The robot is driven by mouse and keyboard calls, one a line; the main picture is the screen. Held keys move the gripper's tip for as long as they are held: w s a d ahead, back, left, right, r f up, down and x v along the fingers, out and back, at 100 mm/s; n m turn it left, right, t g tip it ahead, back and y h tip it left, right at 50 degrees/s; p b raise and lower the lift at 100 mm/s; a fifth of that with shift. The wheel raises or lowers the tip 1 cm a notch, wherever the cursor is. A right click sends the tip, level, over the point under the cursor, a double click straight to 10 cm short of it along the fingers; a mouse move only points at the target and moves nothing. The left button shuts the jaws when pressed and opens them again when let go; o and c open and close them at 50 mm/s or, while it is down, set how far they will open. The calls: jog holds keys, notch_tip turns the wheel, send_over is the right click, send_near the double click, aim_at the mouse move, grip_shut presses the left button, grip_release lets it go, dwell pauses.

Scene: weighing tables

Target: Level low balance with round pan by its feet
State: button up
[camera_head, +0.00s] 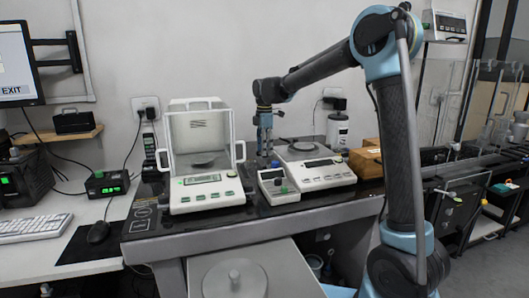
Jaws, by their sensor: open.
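The low balance (324,174) with a round pan (303,146) stands on the right part of the dark weighing table. It is white with a dark display and keys at its front. Its feet are too small or hidden to make out, and its tilt cannot be told. My gripper (266,150) points down from the arm, just left of the round pan and behind a small device. It is open and appears empty; its fingertips are small and hard to see against the dark tabletop.
A tall balance with a glass draft shield (205,160) stands left of my gripper. The table's front edge (270,218) is clear.

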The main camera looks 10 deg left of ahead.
jog(key=shift+f, duration=0.65)
jog(key=c, duration=1.1)
jog(key=m, duration=0.4)
jog(key=o, duration=1.1)
